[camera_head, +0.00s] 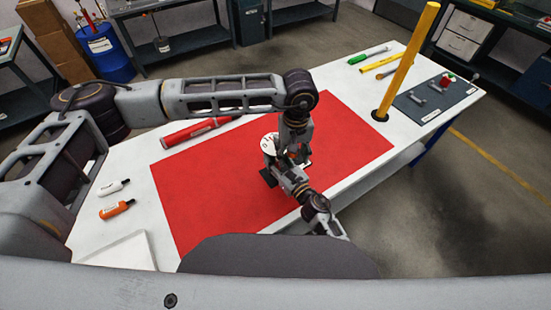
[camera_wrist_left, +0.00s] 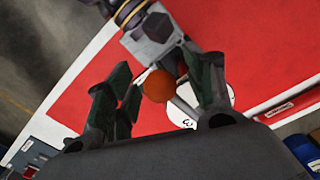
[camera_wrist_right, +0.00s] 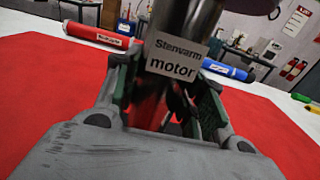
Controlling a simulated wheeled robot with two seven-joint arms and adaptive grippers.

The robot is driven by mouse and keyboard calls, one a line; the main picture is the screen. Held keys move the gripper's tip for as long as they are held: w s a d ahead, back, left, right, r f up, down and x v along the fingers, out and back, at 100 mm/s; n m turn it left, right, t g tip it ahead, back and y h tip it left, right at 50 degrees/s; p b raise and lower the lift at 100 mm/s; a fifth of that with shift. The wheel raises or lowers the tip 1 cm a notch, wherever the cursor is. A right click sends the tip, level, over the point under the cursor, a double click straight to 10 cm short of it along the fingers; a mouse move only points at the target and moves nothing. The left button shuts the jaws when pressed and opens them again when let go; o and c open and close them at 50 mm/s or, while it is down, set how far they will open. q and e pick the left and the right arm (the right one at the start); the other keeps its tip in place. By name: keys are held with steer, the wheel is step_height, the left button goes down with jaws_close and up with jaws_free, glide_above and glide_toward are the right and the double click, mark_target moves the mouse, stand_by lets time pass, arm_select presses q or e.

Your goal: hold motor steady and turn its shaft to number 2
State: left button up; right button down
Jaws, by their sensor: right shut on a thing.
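The motor (camera_wrist_right: 175,68) stands upright in the right wrist view, a metal cylinder labelled "Stenvarm motor". My right gripper (camera_wrist_right: 168,90) is shut on its body. In the head view the motor's white dial (camera_head: 268,143) shows near the middle of the red mat; the arms hide much of the motor. In the left wrist view an orange-brown round shaft knob (camera_wrist_left: 159,86) stands over the white dial (camera_wrist_left: 222,98), where a 3 is readable. My left gripper (camera_wrist_left: 157,68) points down with its fingers open, one on each side of the knob, with a gap visible at the left finger.
The red mat (camera_head: 205,190) covers the middle of the white table (camera_head: 120,170). A red tube (camera_head: 195,132), a yellow post (camera_head: 408,60), markers (camera_head: 370,54) and a grey plate (camera_head: 435,98) lie or stand around it. Two small bottles (camera_head: 116,208) lie at left.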

arm_select(q)
steer(key=c, duration=1)
arm_select(e)
steer(key=shift+f, duration=0.1)
arm_select(q)
steer(key=shift+o, duration=0.2)
steer(key=shift+s+f, duration=0.1)
steer(key=shift+f, duration=0.05)
arm_select(e)
steer(key=shift+s+a, duration=0.1)
arm_select(q)
steer(key=shift+a, duration=0.15)
steer(key=shift+s+a+m, duration=0.3)
steer(key=shift+a+m, duration=0.05)
steer(key=shift+m, duration=0.45)
steer(key=shift+s+a+m, duration=0.25)
steer(key=shift+a+m, duration=0.25)
steer(key=shift+m, duration=0.3)
steer(key=shift+a, duration=0.1)
